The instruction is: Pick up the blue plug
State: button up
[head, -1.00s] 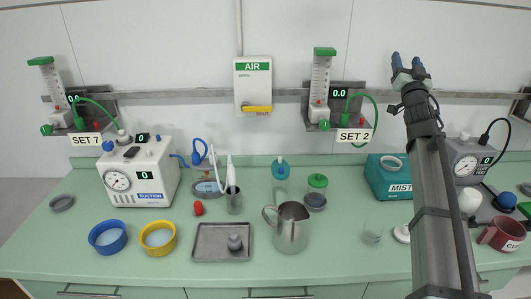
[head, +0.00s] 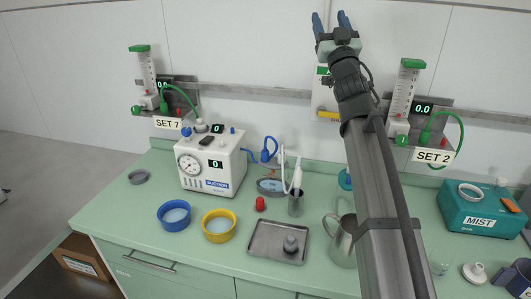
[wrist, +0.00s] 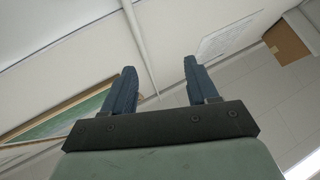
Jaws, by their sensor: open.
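Two small blue parts could be the blue plug, and I cannot tell which it is. One is a blue connector (head: 268,151) with a blue hose, right of the white suction unit (head: 216,166). The other is a blue knob (head: 185,140) on top of that unit at its left. My gripper (head: 330,18) is raised high against the wall, up and right of both. Its blue fingers are apart with nothing between them. The wrist view shows the open gripper (wrist: 160,65) against the ceiling, with no plug in sight.
A cup (head: 296,203) with upright tools stands near the connector. My arm partly hides a metal jug (head: 341,240) and the wall air panel.

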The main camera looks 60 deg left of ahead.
jog(key=s+a+m+h, duration=0.1)
jog(key=s+a+h, duration=0.1)
jog(key=s+a, duration=0.3)
jog(key=w+a+f+m+h, duration=0.1)
jog(key=w+a+f+h, duration=0.2)
jog(key=a+f+h, duration=0.4)
jog(key=n+g+h, duration=0.5)
jog(key=g+h, duration=0.4)
jog(key=h, duration=0.3)
send_near(265, 150)
jog(key=x, duration=0.4)
jog(key=shift+d, duration=0.3)
jog(key=shift+a+x, duration=0.2)
jog(key=shift+x, duration=2.95)
